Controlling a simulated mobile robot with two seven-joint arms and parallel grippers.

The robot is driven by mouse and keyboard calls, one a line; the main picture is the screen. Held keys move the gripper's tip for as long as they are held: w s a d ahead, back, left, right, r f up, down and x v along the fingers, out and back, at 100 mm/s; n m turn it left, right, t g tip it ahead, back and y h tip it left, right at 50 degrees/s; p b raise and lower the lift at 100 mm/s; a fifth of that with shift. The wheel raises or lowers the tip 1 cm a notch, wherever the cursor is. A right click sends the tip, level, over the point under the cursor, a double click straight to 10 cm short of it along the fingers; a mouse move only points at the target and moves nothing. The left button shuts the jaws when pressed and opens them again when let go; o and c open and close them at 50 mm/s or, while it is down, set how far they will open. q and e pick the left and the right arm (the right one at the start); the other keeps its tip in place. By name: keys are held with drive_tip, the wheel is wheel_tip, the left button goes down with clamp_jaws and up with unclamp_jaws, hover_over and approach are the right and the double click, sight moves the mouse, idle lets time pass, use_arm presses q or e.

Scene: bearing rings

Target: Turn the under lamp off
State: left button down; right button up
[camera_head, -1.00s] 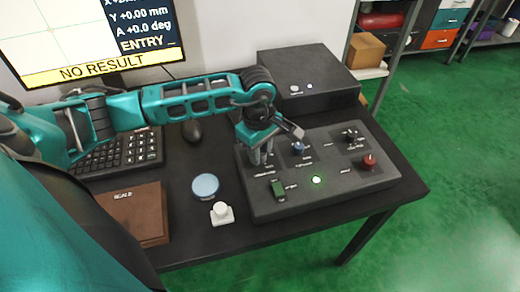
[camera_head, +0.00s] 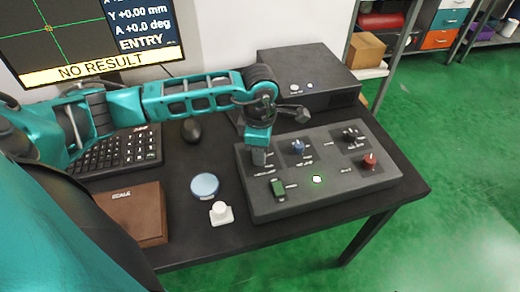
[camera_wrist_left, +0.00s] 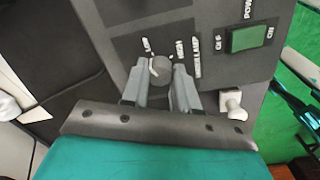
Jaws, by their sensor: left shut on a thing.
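The lamp knob (camera_wrist_left: 161,71) is a small grey dial with a white mark, on a dark panel with a printed "LAMP" label. My left gripper (camera_wrist_left: 162,66) has one finger on each side of it and is shut on it. In the head view, my left gripper (camera_head: 259,157) points down at the left part of the console (camera_head: 330,190) and hides the knob. The monitor (camera_head: 90,40) shows a dark picture with a green cross and "NO RESULT". My right gripper is in neither view.
The console also carries a green switch (camera_head: 278,188), a blue knob (camera_head: 298,147), a black knob (camera_head: 349,135), a red knob (camera_head: 369,161) and a lit indicator (camera_head: 317,179).

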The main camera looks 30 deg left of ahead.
use_arm(q)
drive_tip(key=n, duration=0.5)
drive_tip(key=shift+n, duration=0.3)
drive_tip(key=n, duration=0.5)
drive_tip(key=shift+n+p, duration=0.3)
drive_tip(key=shift+n, duration=0.1)
drive_tip(key=c, duration=0.9)
unclamp_jaws()
drive_tip(key=shift+o, duration=0.2)
wheel_tip(320, 180, up, 13)
drive_tip(key=shift+d+p, duration=0.25)
drive_tip(key=shift+p, duration=0.2)
